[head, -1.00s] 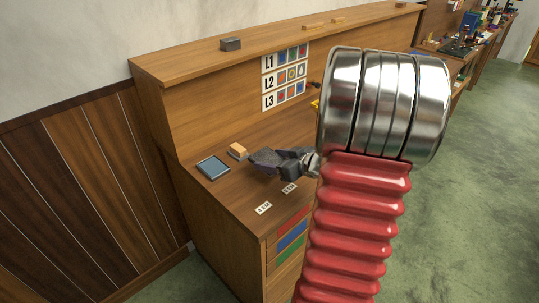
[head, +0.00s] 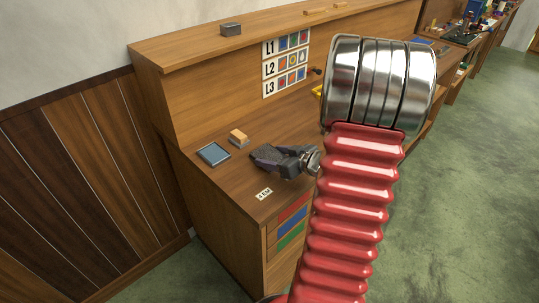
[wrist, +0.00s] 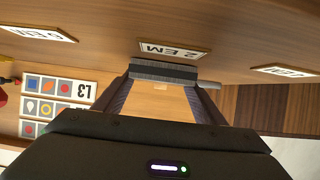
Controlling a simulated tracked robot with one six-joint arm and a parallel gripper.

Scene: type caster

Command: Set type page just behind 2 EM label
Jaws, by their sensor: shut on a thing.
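My gripper (head: 268,158) is over the desk top in the head view. In the wrist view, my gripper (wrist: 165,82) is shut on the type page (wrist: 165,70), a grey ridged bar across the fingertips. The page shows close to the 2 EM label (wrist: 172,51), whose text appears upside down. I cannot tell whether the page touches the wood. In the head view the 2 EM label is hidden behind my gripper and arm, and the page is hard to make out.
Another label (head: 264,194) lies near the desk's front left edge. A framed blue-grey plate (head: 213,154) and a small tan block (head: 239,137) lie left of my gripper. The L1–L3 picture chart (head: 285,67) is on the back panel. A grey block (head: 231,29) sits on the shelf.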

